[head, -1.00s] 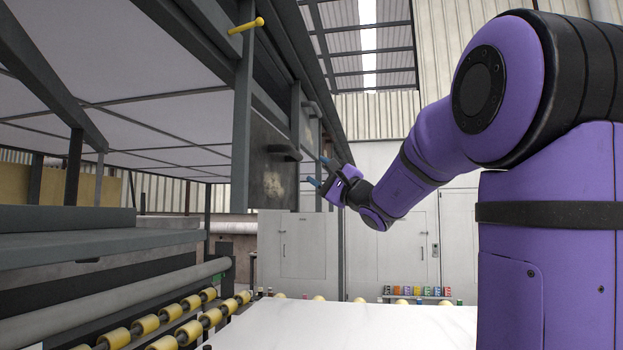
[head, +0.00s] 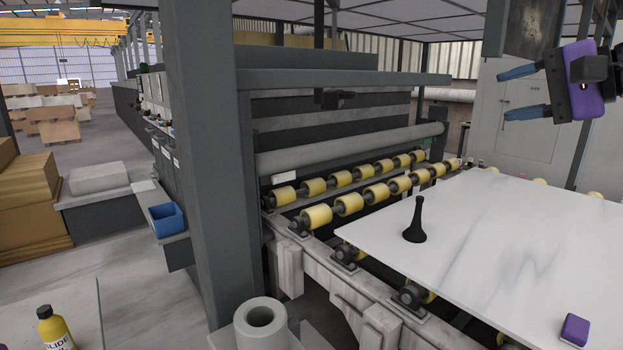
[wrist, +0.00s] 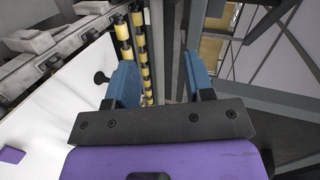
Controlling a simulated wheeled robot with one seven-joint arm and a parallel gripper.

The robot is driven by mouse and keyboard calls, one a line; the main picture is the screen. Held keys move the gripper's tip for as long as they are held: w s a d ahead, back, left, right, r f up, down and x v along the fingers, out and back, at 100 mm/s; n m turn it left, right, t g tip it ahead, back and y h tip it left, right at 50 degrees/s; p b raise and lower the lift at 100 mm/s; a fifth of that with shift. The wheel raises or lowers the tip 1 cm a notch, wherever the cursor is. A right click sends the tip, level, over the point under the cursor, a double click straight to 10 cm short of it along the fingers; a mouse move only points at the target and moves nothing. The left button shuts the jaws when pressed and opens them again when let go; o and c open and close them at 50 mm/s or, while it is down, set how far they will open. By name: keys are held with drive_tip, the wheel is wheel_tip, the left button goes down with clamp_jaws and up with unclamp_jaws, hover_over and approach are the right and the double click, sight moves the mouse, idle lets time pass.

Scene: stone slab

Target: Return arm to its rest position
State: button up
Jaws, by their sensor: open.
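My gripper (head: 522,92) is at the upper right of the head view, raised above the stone slab (head: 475,240). Its two blue fingers are spread wide with nothing between them. In the wrist view my gripper (wrist: 160,85) also shows open and empty, pointing towards the roller line and the machine frame. The rest of my arm is mostly outside the head view.
Yellow rollers (head: 348,204) run beside the slab. A thick grey post (head: 205,150) rises left of centre. A yellow bottle (head: 54,328) stands lower left.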

drive_tip(key=s+f+n+g+h, duration=0.5)
drive_tip(key=s+f+n+h, duration=0.3)
drive_tip(key=s+f, duration=0.7)
drive_tip(key=shift+s+d+f+h, duration=0.3)
drive_tip(key=shift+s+f+h, duration=0.15)
drive_tip(key=shift+h, duration=0.45)
